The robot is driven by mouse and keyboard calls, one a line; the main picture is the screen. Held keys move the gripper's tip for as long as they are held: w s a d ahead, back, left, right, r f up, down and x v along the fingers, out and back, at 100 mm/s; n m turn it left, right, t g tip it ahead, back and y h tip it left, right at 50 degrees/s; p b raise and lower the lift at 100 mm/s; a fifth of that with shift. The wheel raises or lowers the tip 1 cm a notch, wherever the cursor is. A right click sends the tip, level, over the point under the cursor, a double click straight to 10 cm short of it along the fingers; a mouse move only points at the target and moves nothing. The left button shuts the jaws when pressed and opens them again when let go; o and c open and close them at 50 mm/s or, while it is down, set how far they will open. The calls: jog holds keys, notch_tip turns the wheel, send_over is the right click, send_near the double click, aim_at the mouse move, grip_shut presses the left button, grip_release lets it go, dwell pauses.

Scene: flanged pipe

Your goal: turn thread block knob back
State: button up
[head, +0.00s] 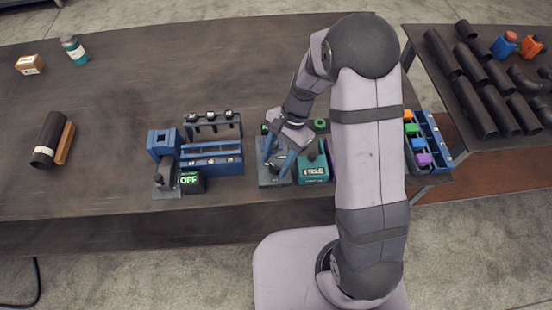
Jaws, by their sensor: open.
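A teal block (314,178) with a small lit display, its text too small to read surely, stands near the front edge of the table. A dark knob-like part (312,156) shows on its top; I cannot tell how it is turned. A grey base plate (266,181) lies just left of the teal block. My gripper (277,165) points down over this plate, its two blue fingers open and apart, left of the dark part. Small dark parts between and below the fingers are hard to make out.
Left stands a blue fixture (163,145) with a display reading OFF (191,181), beside a blue rack (212,162). A blue bin (434,141) and side table with pipes (470,95) are right.

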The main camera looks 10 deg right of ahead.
jog(key=c, duration=1.1)
jog(key=shift+o, duration=0.2)
jog(key=shift+n, duration=0.3)
jog(key=n, duration=0.2)
jog(key=n+g+h, duration=0.1)
jog(key=n, duration=0.1)
jog(key=shift+w+a+h+p, duration=0.1)
jog(key=shift+a+h+p, duration=0.05)
jog(key=shift+h+p, duration=0.2)
jog(key=n+h, duration=0.1)
jog(key=n, duration=0.4)
jog(key=shift+a+h, duration=0.15)
jog(key=shift+h, duration=0.2)
jog(key=o, duration=1.1)
jog(key=shift+c, duration=0.2)
